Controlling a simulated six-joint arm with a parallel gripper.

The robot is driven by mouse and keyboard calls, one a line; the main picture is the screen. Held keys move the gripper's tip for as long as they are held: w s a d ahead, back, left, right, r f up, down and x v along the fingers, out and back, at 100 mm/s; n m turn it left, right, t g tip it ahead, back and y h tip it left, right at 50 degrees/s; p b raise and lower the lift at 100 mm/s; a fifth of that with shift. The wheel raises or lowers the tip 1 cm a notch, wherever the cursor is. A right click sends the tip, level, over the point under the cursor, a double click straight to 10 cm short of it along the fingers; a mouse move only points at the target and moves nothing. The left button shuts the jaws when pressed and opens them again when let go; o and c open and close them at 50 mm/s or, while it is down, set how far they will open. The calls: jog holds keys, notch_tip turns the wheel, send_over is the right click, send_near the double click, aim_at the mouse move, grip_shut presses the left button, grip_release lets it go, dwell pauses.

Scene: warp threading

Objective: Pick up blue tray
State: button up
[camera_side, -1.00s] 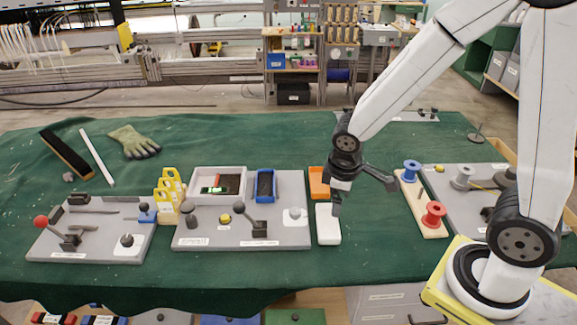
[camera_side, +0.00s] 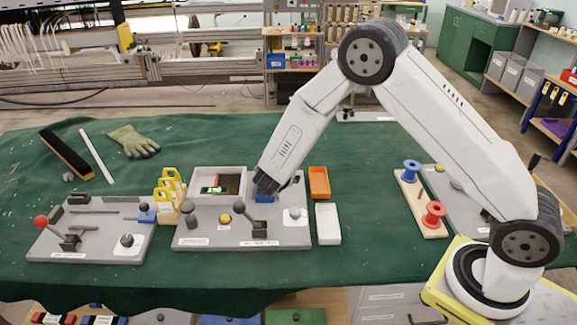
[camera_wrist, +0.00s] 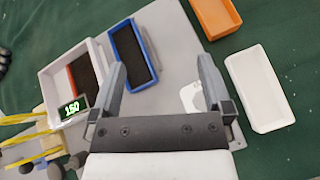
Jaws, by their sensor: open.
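The blue tray (camera_wrist: 135,57) is a small rectangular tray with a dark inside, on the grey board (camera_wrist: 183,50). In the side view only a bit of the blue tray (camera_side: 265,198) shows below my arm, which hides the rest. My gripper (camera_wrist: 160,72) is open in the wrist view, with its fingers apart and nothing held between them. The left finger overlaps the lower part of the tray in the picture, and the tray lies up and left of the gap. I cannot tell the height of the fingers over it.
A white box with a lit display (camera_wrist: 72,108) sits just left of the tray. An orange tray (camera_wrist: 213,15) and a white tray (camera_wrist: 259,88) lie to the right. A dark lever (camera_side: 259,229) stands on the board in front. Green cloth is free beyond the white tray.

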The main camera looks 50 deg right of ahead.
jog(key=w+a+f+n+t, duration=0.1)
jog(key=w+a+n+t, duration=0.2)
jog(key=w+n, duration=0.1)
jog(key=shift+w+f+n+t, duration=0.3)
jog(key=shift+w+f, duration=0.05)
jog(key=shift+w, duration=0.3)
jog(key=shift+d+f, duration=0.1)
jog(key=shift+f, duration=2.85)
jog(key=shift+f, duration=0.1)
jog(key=shift+f, duration=0.5)
jog(key=shift+x, duration=2.45)
